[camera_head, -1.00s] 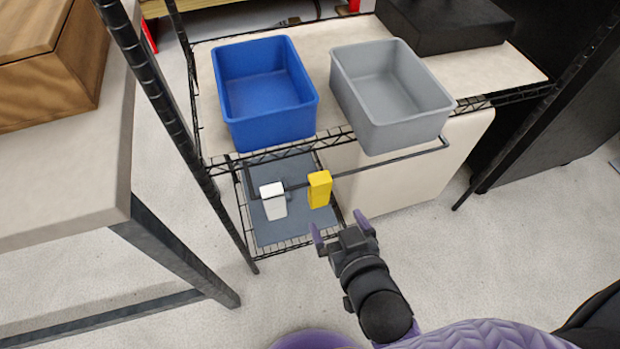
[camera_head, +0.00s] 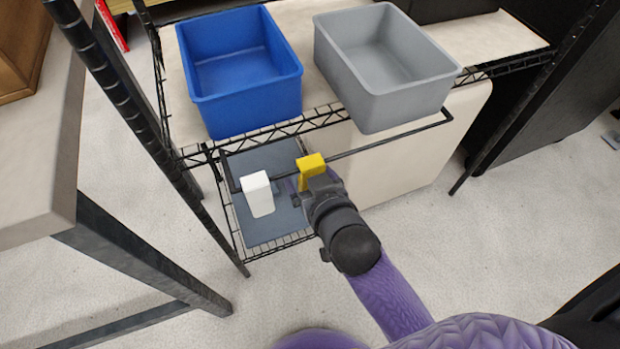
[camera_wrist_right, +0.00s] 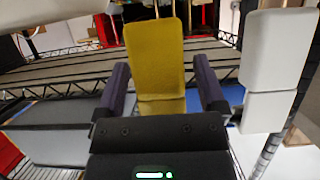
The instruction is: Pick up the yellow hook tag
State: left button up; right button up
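The yellow hook tag (camera_head: 311,164) is at the black rod (camera_head: 385,142) on the shelf front, below the grey bin. In the right wrist view the yellow hook tag (camera_wrist_right: 154,55) stands upright ahead of the palm. My right gripper (camera_head: 302,184) is at the tag and hides its lower part in the head view. In the right wrist view the right gripper (camera_wrist_right: 163,80) is open, with one finger on each side of the tag. A gap shows at the right finger; whether the left finger touches cannot be told. My left gripper is not in view.
A white tag (camera_head: 258,194) is left of the yellow one; in the right wrist view the white tag (camera_wrist_right: 275,60) is to the right. A blue bin (camera_head: 245,105) and a grey bin (camera_head: 400,105) stand on the shelf above. A black shelf post (camera_head: 130,110) stands at left.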

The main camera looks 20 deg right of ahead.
jog(key=c, duration=1.1)
